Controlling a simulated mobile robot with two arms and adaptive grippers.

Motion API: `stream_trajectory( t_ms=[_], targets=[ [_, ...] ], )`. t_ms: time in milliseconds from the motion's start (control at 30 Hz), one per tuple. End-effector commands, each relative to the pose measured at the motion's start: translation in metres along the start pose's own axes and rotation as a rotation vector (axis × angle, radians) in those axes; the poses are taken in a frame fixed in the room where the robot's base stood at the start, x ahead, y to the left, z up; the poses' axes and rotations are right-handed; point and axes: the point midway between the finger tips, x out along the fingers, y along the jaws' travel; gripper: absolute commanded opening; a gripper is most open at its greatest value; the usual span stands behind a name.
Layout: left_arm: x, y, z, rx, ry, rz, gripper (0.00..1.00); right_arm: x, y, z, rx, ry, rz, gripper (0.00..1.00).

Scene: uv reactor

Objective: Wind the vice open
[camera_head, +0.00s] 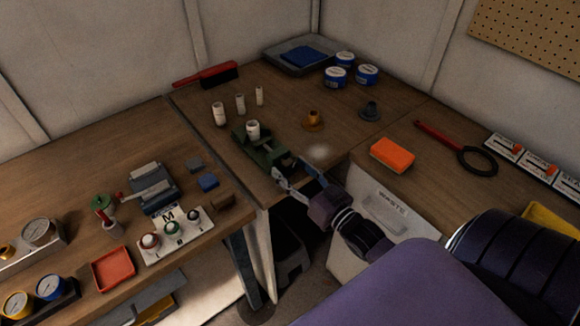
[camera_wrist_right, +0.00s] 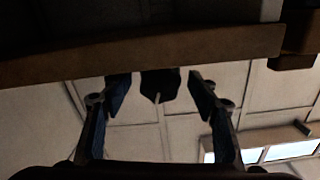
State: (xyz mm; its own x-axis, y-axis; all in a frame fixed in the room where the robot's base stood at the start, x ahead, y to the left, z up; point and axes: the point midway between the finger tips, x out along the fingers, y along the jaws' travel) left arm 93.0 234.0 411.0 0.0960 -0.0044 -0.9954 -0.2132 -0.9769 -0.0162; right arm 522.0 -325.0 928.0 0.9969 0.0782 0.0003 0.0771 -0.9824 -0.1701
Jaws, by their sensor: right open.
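The green vice (camera_head: 266,155) sits at the front corner of the wooden bench. A white cylindrical piece (camera_head: 253,131) stands upright at its jaws; I cannot tell whether it is clamped. My right gripper (camera_head: 294,174) is open at the vice's front end, by the bench edge. In the right wrist view, the open fingers (camera_wrist_right: 158,94) stand on either side of a dark part (camera_wrist_right: 159,83) with a thin bar hanging down, likely the vice's screw end and handle. The fingers look apart from it. The handle is largely hidden in the head view. My left gripper is not in view.
White cylinders (camera_head: 240,103) stand behind the vice. An orange block (camera_head: 392,154) lies right of my gripper, above the waste bin (camera_head: 392,212). The bench edge (camera_wrist_right: 150,52) crosses the wrist view. Left of the vice lie small blocks (camera_head: 208,182) and a grey-blue device (camera_head: 152,190).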

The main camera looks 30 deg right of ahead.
Motion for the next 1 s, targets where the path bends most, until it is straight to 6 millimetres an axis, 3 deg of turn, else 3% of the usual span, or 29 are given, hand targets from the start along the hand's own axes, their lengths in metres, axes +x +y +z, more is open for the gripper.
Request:
stream_trajectory(
  t_ms=[133,400,800,1000],
  targets=[
    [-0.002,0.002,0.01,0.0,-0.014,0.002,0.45,0.007,0.0,0.0,0.0,0.0,0.0,0.55],
    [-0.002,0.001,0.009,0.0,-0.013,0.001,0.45,0.008,0.0,0.001,0.0,-0.001,0.0,0.55],
    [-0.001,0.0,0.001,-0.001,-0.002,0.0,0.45,0.008,0.0,0.0,0.0,0.0,0.0,0.12],
    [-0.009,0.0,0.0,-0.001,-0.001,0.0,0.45,0.008,0.0,-0.002,-0.103,-0.001,0.001,0.12]
  ],
)
